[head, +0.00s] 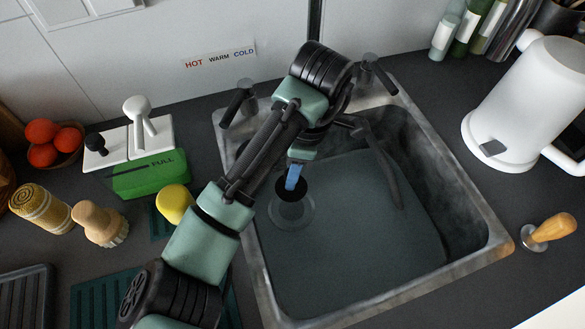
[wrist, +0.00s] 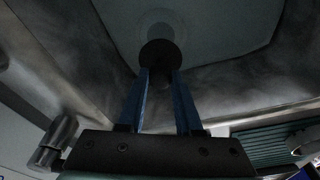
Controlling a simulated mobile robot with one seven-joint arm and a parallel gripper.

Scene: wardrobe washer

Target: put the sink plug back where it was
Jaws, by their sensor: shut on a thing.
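The sink plug is a small black disc (head: 294,190) held at the tips of the blue fingers of my gripper (head: 292,178). My gripper points down into the sink (head: 228,140) and is shut on the plug. In the wrist view the plug (wrist: 160,54) sits between the fingertips (wrist: 160,72). The round drain (head: 291,218) shows as a pale ring on the sink floor, just below the plug in the head view; it also shows beyond the plug in the wrist view (wrist: 160,20). The plug looks apart from the drain, but its height is hard to tell.
The dark spout (head: 384,165) reaches over the basin to the right of my gripper. Tap handles (head: 237,106) (head: 378,74) stand at the back. A white kettle (head: 535,100) and a wooden-handled tool (head: 550,230) stand right; a green soap dispenser (head: 145,175) and yellow sponge (head: 174,203) stand left.

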